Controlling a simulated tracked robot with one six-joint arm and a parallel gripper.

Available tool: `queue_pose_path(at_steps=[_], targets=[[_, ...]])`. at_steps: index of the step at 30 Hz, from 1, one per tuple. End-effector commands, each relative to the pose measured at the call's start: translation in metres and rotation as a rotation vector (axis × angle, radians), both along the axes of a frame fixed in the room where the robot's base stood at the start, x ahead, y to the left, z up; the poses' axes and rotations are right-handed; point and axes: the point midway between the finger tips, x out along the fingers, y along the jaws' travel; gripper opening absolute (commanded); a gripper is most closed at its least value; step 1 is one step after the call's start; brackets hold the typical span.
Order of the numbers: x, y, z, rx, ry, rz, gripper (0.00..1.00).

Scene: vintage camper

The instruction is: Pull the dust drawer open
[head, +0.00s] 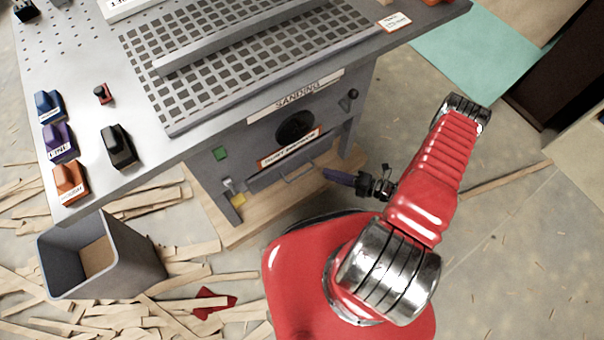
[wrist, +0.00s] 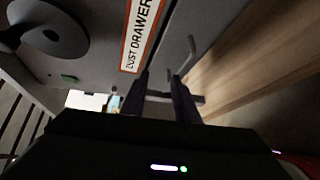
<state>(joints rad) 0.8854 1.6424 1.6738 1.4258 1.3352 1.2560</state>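The dust drawer (head: 262,181) is set low in the front of the grey sanding table. Its orange-edged label shows in the head view and, tilted, in the wrist view (wrist: 140,35). A thin metal handle (head: 298,174) sticks out from the drawer front; part of it shows in the wrist view (wrist: 185,55). My gripper (head: 326,174) is just right of the handle in the head view. In the wrist view my gripper (wrist: 159,78) has its two dark fingers apart. Whether the fingers touch the handle is hard to tell.
The sanding table (head: 215,140) has a perforated top with small coloured blocks on its left side. A grey bin (head: 75,265) stands at lower left among wood strips. A wooden board (head: 235,225) lies under the table. The floor at right (head: 520,260) is mostly clear.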

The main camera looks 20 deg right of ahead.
Motion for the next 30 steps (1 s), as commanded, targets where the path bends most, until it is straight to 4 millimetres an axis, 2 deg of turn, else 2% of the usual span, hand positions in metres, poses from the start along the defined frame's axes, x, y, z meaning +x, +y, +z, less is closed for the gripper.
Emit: queue_pose_path(at_steps=[1, 3, 9, 23, 30], targets=[[-0.007, 0.003, -0.013, 0.034, 0.028, -0.038, 0.28], [-0.014, 0.005, -0.027, 0.075, 0.061, -0.088, 0.28], [-0.027, 0.011, -0.053, 0.152, 0.121, -0.181, 0.28], [-0.029, 0.013, -0.057, 0.167, 0.133, -0.197, 0.28], [-0.021, 0.019, -0.059, 0.166, 0.132, -0.195, 0.28]])
